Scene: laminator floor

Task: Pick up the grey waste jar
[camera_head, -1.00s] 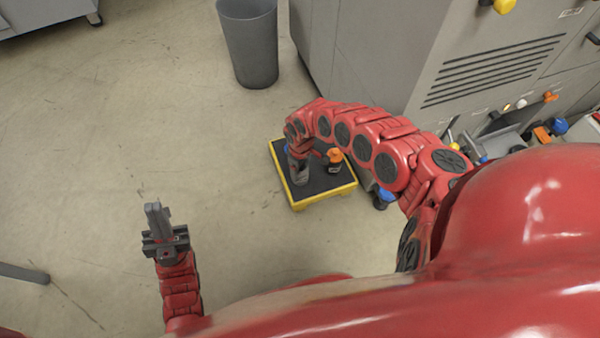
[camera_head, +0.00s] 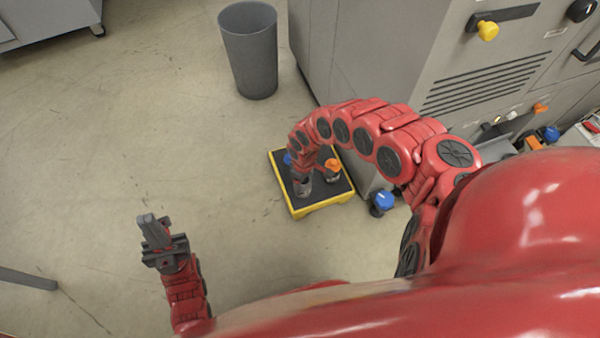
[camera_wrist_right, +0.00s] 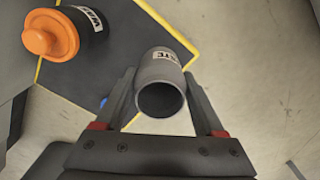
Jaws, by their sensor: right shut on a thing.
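The grey waste jar (camera_wrist_right: 160,68) is an open-topped cylinder with a white, partly readable label. In the right wrist view it sits between the two fingers of my right gripper (camera_wrist_right: 160,88), which is shut on it. I look into its dark mouth, and it appears empty. In the head view my right gripper (camera_head: 302,186) is over the black, yellow-edged platform (camera_head: 322,199), and my own arm partly hides it. I cannot tell if the jar still touches the platform. My left gripper (camera_head: 155,230) is out over bare floor, empty, with its fingers together.
A dark jar with an orange lid (camera_wrist_right: 50,36) stands on the platform close by; its lid shows in the head view (camera_head: 333,164). A blue-topped item (camera_head: 382,201) stands beside the platform. A grey bin (camera_head: 250,50) and grey machine (camera_head: 370,50) are behind.

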